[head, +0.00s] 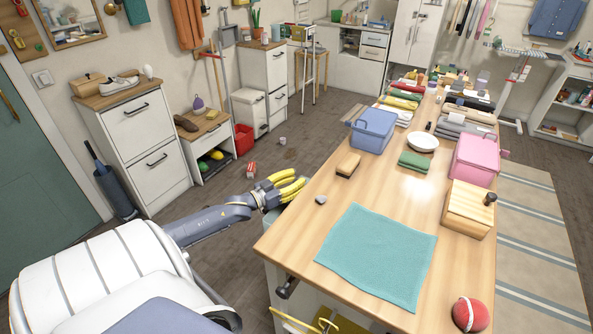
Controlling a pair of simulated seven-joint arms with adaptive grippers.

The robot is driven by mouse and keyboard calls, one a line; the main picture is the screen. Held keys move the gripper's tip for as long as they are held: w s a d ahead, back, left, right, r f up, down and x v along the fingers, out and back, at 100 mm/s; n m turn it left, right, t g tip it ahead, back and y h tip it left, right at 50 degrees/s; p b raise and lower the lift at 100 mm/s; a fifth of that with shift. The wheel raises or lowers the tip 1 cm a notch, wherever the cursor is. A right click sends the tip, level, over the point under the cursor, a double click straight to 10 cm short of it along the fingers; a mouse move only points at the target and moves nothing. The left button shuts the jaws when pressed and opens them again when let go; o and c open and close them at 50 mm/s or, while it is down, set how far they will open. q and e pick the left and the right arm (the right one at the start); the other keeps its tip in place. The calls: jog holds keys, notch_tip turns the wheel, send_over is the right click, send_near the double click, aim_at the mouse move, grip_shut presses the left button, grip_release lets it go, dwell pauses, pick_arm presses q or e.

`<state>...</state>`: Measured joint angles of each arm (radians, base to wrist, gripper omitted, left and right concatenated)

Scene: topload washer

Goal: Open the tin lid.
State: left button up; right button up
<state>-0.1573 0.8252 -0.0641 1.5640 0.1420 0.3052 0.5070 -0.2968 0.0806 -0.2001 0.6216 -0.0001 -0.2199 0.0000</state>
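No thing in the head view is plainly a tin. A light wooden box (467,209) with a flat lid stands at the right side of the table. A dark knob (490,199) shows at its upper right corner. My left gripper (297,185), with yellow fingers, is at the table's left edge, well away from the box. Nothing shows held in it; its fingers overlap in this view, so their opening is unclear.
The wooden table (275,237) carries a teal cloth (376,254), a red ball (470,314), a brush (348,165), a pink bin (476,160), a blue bin (372,132), a white bowl (422,142) and a folded green cloth (414,161). Bare wood lies left of the wooden box.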

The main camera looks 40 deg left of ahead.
pick_arm(q)
jog(key=shift+o, duration=1)
jog(key=shift+f, duration=0.15)
jog(key=shift+f, duration=0.1)
jog(key=shift+s, duration=0.15)
jog(key=shift+s+f, duration=0.1)
jog(key=shift+s, duration=0.5)
jog(key=s+a, duration=0.2)
jog(key=s, duration=0.8)
jog(key=shift+s, duration=0.2)
